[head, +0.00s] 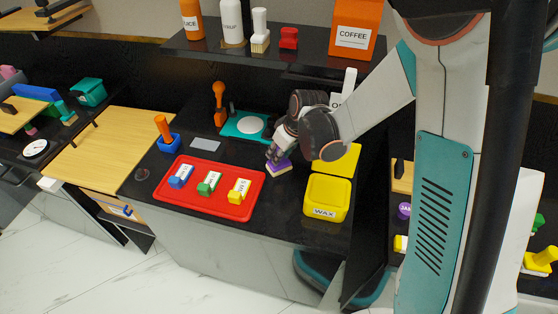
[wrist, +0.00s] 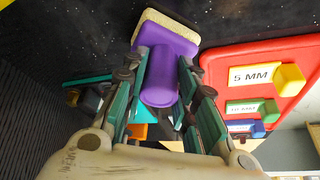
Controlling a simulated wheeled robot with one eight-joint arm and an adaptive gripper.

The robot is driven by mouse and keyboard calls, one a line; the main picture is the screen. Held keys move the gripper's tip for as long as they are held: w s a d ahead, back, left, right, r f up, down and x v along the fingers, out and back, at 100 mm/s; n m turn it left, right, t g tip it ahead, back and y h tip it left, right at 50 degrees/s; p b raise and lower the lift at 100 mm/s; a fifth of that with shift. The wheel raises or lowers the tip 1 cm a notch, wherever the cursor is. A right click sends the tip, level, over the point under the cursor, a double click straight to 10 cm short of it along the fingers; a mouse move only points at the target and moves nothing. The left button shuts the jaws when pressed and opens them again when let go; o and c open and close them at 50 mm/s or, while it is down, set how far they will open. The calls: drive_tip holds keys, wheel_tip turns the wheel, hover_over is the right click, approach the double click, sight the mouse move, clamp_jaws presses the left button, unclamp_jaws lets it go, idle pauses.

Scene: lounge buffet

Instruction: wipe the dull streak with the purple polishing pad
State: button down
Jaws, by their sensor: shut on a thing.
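The purple polishing pad (head: 279,169) has a purple grip and a cream underside. My gripper (head: 274,155) is shut on its grip, just right of the red tray, low over the dark counter. I cannot tell whether the pad touches the counter. In the wrist view, the pad (wrist: 160,75) sits between the fingers of my gripper (wrist: 158,95), cream face turned away from me. A flat grey rectangular patch (head: 205,144) lies on the counter behind the tray. I cannot tell whether it is the dull streak, and no other streak shows clearly.
The red tray (head: 245,211) holds blue, green and yellow labelled blocks. A yellow WAX box (head: 328,196) stands right, its yellow lid (head: 340,160) behind. A teal stand (head: 232,134) with a white disc and a blue-based orange-handled tool (head: 166,140) are behind and left.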

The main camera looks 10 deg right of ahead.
drive_tip(key=shift+r+p, duration=1.65)
drive_tip(key=shift+r, duration=0.85)
